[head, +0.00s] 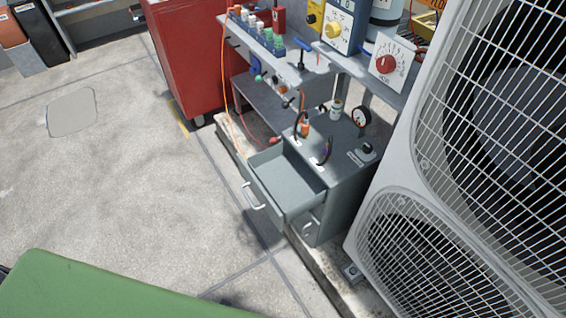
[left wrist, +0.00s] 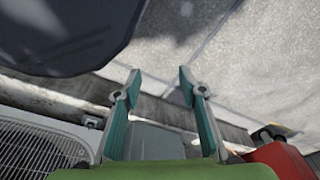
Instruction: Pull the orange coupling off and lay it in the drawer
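The orange coupling (head: 304,129) stands on top of a grey cabinet (head: 345,150), near dark cables that arch up beside it. I cannot tell how it is joined there. The cabinet's drawer (head: 262,182) is pulled out to the left, and the inside I can see is empty. My left gripper (left wrist: 158,78) is open and empty in the left wrist view, its two teal fingers apart. A grey surface shows beyond them, too unclear to name. The left gripper is outside the head view. My right gripper shows in neither view.
A large condenser (head: 420,80) with wire grilles stands right of the cabinet. A red cabinet (head: 190,60) stands behind, left of a shelf (head: 285,60) with bottles and meters. An orange hose (head: 224,75) hangs from the shelf. The concrete floor at left is clear.

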